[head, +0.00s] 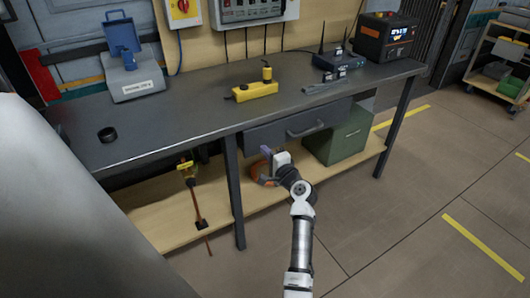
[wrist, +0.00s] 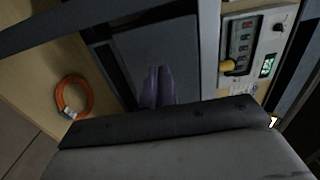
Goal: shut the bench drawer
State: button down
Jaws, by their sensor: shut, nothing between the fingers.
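The bench drawer (head: 272,132) is a dark grey front with a bar handle (head: 305,129), set under the right half of the bench top. How far it stands out is hard to tell from this angle. My gripper (head: 266,151) is shut and empty, just below and in front of the drawer's left part, left of the handle. In the wrist view my two fingertips (wrist: 159,72) are pressed together in front of a dark flat panel (wrist: 195,45). Whether they touch it I cannot tell.
A bench leg (head: 234,190) stands left of my gripper. A green box (head: 340,136) and an orange coil (wrist: 72,98) lie on the lower shelf.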

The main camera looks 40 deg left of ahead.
jog(key=v, duration=1)
jog(key=shift+d+b, duration=0.3)
jog(key=shift+b, duration=0.15)
